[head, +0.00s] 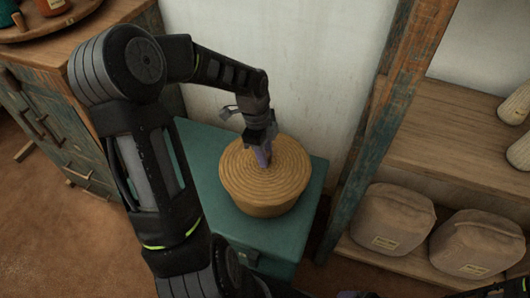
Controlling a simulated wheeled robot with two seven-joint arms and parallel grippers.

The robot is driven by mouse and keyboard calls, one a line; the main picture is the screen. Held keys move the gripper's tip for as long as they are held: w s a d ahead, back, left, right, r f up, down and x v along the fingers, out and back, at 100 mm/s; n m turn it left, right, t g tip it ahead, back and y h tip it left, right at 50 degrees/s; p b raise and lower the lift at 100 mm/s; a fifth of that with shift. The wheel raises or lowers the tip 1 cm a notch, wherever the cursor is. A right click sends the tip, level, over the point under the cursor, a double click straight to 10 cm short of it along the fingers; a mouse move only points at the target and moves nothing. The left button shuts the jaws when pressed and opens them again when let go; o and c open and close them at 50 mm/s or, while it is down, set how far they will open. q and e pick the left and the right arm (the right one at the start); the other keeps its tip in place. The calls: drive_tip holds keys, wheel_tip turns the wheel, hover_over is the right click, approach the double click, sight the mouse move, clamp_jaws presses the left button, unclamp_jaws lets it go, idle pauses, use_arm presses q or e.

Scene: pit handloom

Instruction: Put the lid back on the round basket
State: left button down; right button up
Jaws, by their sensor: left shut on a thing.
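The round basket (266,211) is woven and tan, and stands on a teal cabinet (206,150). Its lid (285,172), with concentric coiled rings, covers the top of the basket. From this angle I cannot tell whether the lid is fully seated or slightly above the rim. My left gripper (263,158) reaches down from above and is shut at the middle of the lid, where its fingers hide the grasped part.
A wooden shelf unit with a worn post (385,110) stands close on the right, with two brown cloth-covered bundles (390,220) on its lower shelf. A wooden chest of drawers (50,115) is at the left. A white wall (300,70) is behind.

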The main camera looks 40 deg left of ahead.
idle(0.3)
use_arm(q)
drive_tip(key=c, duration=0.6)
unclamp_jaws()
drive_tip(key=shift+o, duration=0.2)
drive_tip(key=shift+r, duration=0.15)
drive_tip(key=shift+r+p, duration=3.4)
clamp_jaws()
